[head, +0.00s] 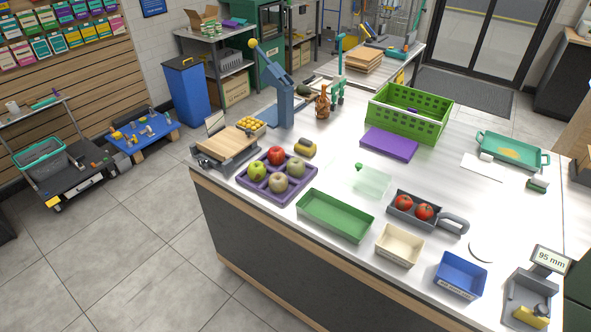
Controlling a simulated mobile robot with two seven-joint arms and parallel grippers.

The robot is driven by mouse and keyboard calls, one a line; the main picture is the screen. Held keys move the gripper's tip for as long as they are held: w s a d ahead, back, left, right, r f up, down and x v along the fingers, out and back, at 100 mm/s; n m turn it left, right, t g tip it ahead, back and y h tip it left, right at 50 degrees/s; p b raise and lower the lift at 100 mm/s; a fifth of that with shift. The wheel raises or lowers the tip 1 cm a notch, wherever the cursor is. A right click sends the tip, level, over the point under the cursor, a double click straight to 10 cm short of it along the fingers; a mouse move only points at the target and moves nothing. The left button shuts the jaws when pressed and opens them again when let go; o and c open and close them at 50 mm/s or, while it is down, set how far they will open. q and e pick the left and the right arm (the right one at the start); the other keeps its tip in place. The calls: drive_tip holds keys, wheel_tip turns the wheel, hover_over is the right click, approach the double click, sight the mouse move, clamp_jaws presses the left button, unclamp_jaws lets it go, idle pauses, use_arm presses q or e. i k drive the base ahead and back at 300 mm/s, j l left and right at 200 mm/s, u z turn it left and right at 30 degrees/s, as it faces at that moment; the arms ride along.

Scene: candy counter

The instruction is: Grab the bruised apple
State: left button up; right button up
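A purple divided tray (258,192) on the white counter holds several apples. A red apple (276,155) is at the back and a yellow-green apple (257,171) at the left. A dull olive-green apple (296,168) is at the right, and a pale tan-green apple (278,183) is at the front. Bruise marks are too small to make out, so I cannot tell which apple is bruised. Neither of my grippers shows in the head view.
An empty green tray (335,216), a cream bin (399,245) and a blue bin (460,275) line the front edge. A dark tray (400,218) holds two red fruits. A wooden board (225,146) and tall blue press (280,95) stand near the apples.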

sight(257, 171)
drive_tip(key=i+j+z, duration=0.2)
drive_tip(key=i+j, duration=0.15)
drive_tip(key=j, duration=0.25)
drive_tip(key=i+j, duration=0.2)
drive_tip(key=j, duration=0.15)
drive_tip(key=i+j+z, duration=0.15)
drive_tip(key=j, duration=0.15)
